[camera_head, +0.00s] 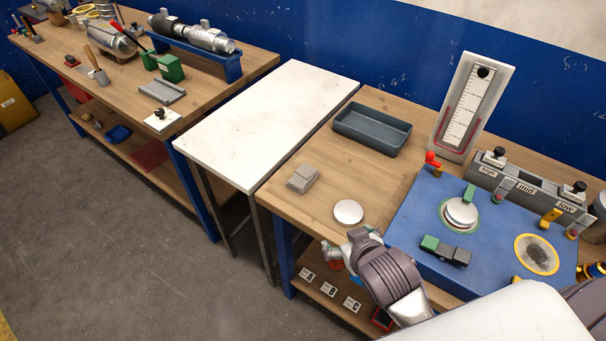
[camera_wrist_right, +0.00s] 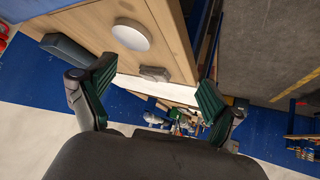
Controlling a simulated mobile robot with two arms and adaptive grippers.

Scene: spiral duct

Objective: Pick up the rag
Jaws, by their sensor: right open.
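The rag (camera_head: 303,178) looks like a small grey folded bundle lying on the wooden workbench near its left edge. It also shows in the right wrist view (camera_wrist_right: 155,73), between the fingers in the picture but some way off. My right gripper (camera_head: 345,250) is at the front edge of the bench, below and to the right of the rag in the head view. Its green-padded fingers (camera_wrist_right: 157,77) are spread wide with nothing between them. My left gripper is not in view.
A white round disc (camera_head: 348,212) lies on the bench between my right gripper and the rag. A dark tray (camera_head: 372,130) sits behind. A blue plate with fittings (camera_head: 415,235) is to the right. A white table (camera_head: 270,115) stands left, with bare top.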

